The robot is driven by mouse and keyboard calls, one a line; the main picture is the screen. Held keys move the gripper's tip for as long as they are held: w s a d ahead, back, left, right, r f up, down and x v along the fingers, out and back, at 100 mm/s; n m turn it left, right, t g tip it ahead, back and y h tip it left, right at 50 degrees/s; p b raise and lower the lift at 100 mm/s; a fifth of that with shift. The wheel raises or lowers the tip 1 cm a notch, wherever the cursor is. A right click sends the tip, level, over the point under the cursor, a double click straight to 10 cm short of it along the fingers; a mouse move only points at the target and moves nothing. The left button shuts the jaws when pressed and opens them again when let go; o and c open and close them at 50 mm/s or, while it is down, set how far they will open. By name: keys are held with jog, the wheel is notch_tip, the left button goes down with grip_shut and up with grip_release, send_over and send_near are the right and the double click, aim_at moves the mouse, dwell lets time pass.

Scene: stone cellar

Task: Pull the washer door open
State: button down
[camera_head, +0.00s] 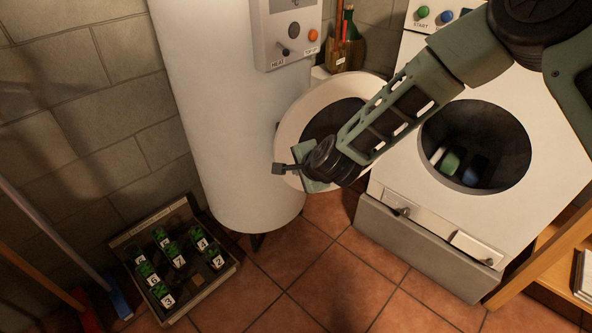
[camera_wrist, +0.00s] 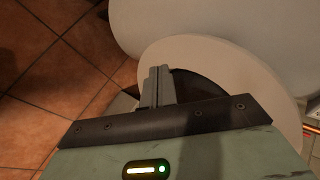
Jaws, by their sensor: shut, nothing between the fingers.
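The washer (camera_head: 420,207) is a white machine at the right, tilted in the picture. Its round door (camera_head: 287,127), a white ring with a dark centre, is swung wide open to the left. The dark drum opening (camera_head: 487,125) is exposed, with a few pieces of laundry inside. The door also shows in the wrist view (camera_wrist: 225,62), just beyond the fingers. My gripper (camera_head: 277,169) is at the door's lower left rim, its fingers pointing left. In the wrist view the fingers (camera_wrist: 155,86) are together and empty. I cannot tell whether they touch the door. My arm covers part of the door.
A tall white boiler (camera_head: 215,110) with a control panel (camera_head: 290,35) stands left of the door, close to it. A crate of small labelled plants (camera_head: 201,287) is on the tiled floor at lower left. A wooden shelf (camera_head: 540,255) is at the right. Floor in the middle is clear.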

jog(key=s+d+r+n+g, duration=0.25)
jog(key=s+r+n, duration=0.3)
jog(key=s, duration=0.35)
jog(key=s+d+r+n+g, duration=0.25)
jog(key=s+r+n, duration=0.35)
jog(key=s, duration=0.4)
jog(key=s+d+r+n+g+h, duration=0.1)
jog(key=s+d+r+n+h, duration=0.2)
jog(key=s+d, duration=0.4)
jog(key=s+d+r+n+g+h, duration=0.1)
jog(key=s+d+r+n+g, duration=0.2)
jog(key=s+d, duration=0.35)
notch_tip(320, 180, up, 13)
jog(key=s+n+t+p, duration=0.1)
jog(key=p, duration=1.2)
jog(key=shift+d+h, duration=0.3)
jog(key=shift+d, duration=0.1)
